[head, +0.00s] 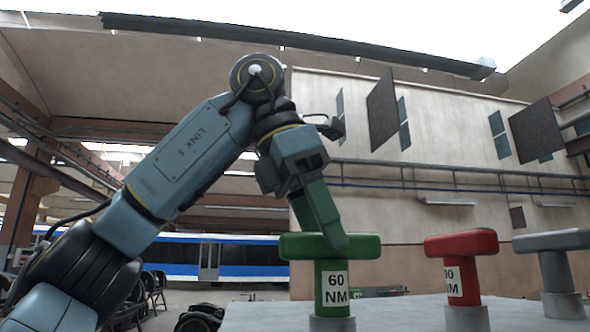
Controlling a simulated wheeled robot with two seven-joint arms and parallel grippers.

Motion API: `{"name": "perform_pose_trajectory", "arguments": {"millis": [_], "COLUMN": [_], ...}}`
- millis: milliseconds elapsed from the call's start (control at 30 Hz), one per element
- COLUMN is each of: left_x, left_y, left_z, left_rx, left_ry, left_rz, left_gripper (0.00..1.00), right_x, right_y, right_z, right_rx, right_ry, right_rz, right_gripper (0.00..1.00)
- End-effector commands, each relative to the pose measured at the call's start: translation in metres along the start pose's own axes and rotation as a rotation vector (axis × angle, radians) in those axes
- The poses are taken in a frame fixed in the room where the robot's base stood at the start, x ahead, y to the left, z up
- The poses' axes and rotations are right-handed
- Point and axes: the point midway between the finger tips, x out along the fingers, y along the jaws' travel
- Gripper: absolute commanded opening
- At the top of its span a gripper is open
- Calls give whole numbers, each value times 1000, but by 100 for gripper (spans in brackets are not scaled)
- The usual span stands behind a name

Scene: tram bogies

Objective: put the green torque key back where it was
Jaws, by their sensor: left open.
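The green torque key (332,284) is T-shaped, with a white label reading 60 NM. It stands upright in a grey round socket (332,323) on a pale grey top. My left gripper (332,240) reaches down from above, and its green finger ends at the middle of the key's crossbar. The gripper is open; the finger overlaps the bar in the picture, and I cannot tell whether it touches. The far finger is hidden. My right gripper is not in view.
A red torque key (461,262) and a grey one (556,266) stand to the right in their own sockets. The pale grey top (395,312) is bare between the green and red keys. A blue and white tram (220,257) stands far behind.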

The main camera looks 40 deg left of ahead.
Motion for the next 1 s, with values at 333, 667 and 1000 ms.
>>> {"name": "perform_pose_trajectory", "arguments": {"millis": [333,667,1000], "left_x": [-40,-63,-80], "left_y": [-1,-1,0], "left_z": [1,2,0], "left_rx": [0,0,0], "left_ry": [4,12,3], "left_rz": [1,-3,0], "left_gripper": [58,58,58], "right_x": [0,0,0], "right_y": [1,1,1], "right_z": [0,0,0], "right_rx": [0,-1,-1], "right_ry": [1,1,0], "right_rz": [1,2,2], "right_gripper": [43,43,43]}}
